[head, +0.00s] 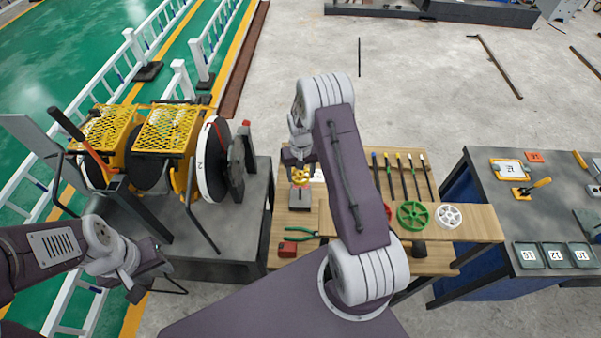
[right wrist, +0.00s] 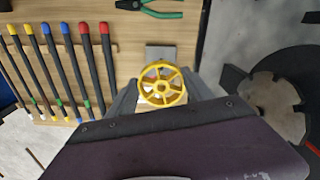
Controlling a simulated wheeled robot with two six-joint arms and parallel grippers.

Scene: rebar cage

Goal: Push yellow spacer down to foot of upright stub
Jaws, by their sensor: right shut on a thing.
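The yellow spacer (right wrist: 162,84) is a spoked wheel seen face-on in the right wrist view. It also shows in the head view (head: 300,176), partly covered by my arm. My right gripper (right wrist: 160,95) is shut on it, with a finger on each side. A grey base block (head: 299,198) stands on the wooden bench below the spacer; part of it shows in the right wrist view (right wrist: 160,52). The upright stub is hidden, so I cannot tell how far the spacer is down it. My left gripper (head: 150,272) hangs at the lower left, its fingers unclear.
Green-handled pliers (head: 302,233) and a red block (head: 288,249) lie on the bench. A green wheel (head: 411,215), a white wheel (head: 449,216) and several colour-tipped rods lie to the right. A yellow reel machine (head: 165,135) stands close on the left.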

